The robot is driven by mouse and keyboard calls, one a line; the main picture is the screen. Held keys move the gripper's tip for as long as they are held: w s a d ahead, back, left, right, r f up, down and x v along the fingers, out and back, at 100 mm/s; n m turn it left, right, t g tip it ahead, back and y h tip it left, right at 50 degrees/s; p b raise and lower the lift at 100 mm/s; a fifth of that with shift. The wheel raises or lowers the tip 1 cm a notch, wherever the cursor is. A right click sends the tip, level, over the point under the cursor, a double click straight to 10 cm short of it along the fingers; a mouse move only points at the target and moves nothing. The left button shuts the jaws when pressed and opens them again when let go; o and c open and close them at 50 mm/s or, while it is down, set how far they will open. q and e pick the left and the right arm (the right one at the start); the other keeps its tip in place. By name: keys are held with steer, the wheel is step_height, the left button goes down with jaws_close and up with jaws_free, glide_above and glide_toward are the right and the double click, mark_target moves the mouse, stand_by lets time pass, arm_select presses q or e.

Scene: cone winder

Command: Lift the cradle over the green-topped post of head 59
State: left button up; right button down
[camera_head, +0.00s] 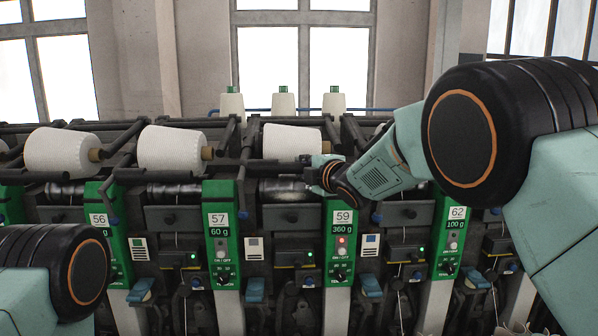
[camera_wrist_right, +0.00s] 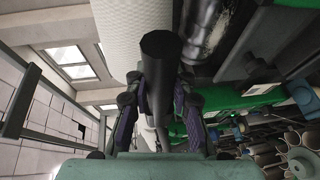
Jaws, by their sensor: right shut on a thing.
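The green-topped post of head 59 (camera_head: 341,215) stands right of centre in the head view, with a "360 g" display and a red light. A white yarn cone (camera_head: 290,142) lies above and left of it. My right gripper (camera_head: 322,172) is just above the post's top, at the right end of the cone. In the right wrist view, its fingers (camera_wrist_right: 160,105) are shut on the dark round bar of the cradle (camera_wrist_right: 161,60), beside the white cone (camera_wrist_right: 125,35). The cradle's far parts are hidden. My left gripper is out of view; only part of my left arm shows.
Neighbouring heads 57 (camera_head: 220,220) and 62 (camera_head: 455,215) stand close on both sides, with green posts. More white cones (camera_head: 170,150) lie to the left. White, green-topped spools (camera_head: 283,103) stand behind. My right arm covers the upper right.

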steer(key=r+p, duration=0.1)
steer(key=r, duration=0.3)
steer(key=r+p, duration=0.1)
steer(key=r, duration=0.1)
steer(key=shift+s+a+r+p, duration=0.2)
steer(key=shift+s+r+p, duration=0.1)
steer(key=shift+s, duration=0.1)
steer(key=shift+d+r, duration=0.2)
steer(key=shift+r, duration=0.05)
steer(key=shift+f, duration=0.2)
steer(key=c, duration=1.5)
jaws_free()
steer(key=o, duration=0.4)
steer(key=shift+s+r, duration=0.1)
steer(key=shift+s, duration=0.05)
steer(key=shift+c, duration=0.2)
